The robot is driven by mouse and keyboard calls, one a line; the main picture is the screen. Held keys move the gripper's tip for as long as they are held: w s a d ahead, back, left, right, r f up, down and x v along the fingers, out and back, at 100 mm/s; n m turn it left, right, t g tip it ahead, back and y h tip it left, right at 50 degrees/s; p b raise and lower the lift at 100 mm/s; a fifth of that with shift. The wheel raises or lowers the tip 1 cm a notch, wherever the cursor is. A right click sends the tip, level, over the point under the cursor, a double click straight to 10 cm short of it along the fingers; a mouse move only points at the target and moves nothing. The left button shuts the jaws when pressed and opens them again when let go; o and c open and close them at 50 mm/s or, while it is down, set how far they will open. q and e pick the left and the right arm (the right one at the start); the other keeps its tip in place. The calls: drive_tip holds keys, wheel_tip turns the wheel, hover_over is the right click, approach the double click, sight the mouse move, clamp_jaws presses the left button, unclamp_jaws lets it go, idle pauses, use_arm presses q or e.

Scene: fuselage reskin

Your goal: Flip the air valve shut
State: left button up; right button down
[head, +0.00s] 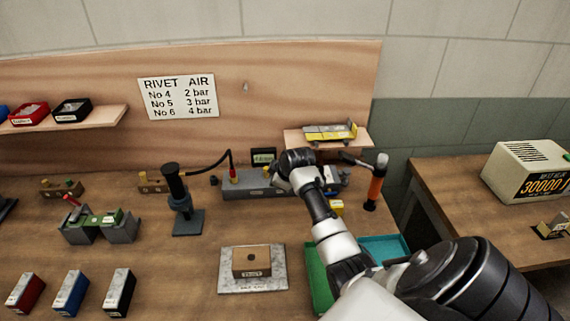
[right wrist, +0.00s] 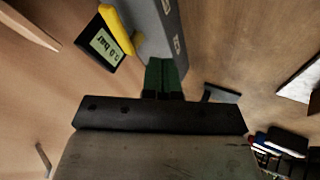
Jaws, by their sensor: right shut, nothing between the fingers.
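The grey air block (head: 243,186) stands at the back of the bench, with a small display (head: 264,156) behind it. In the right wrist view a yellow lever (right wrist: 117,29) lies alongside the grey block (right wrist: 150,28), between it and the display (right wrist: 102,44), which seems to read 0.0 bar. My left gripper is out of view.
A black tool in a stand (head: 182,200) with a hose is left of the block. A small shelf (head: 300,140) hangs above. A green tray (head: 317,275) and a teal tray (head: 385,247) lie under my right arm.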

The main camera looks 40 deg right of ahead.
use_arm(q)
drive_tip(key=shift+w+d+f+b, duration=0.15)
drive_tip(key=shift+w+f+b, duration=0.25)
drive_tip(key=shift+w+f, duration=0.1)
use_arm(e)
drive_tip(key=shift+v, duration=2.9)
drive_tip(key=shift+s, duration=0.1)
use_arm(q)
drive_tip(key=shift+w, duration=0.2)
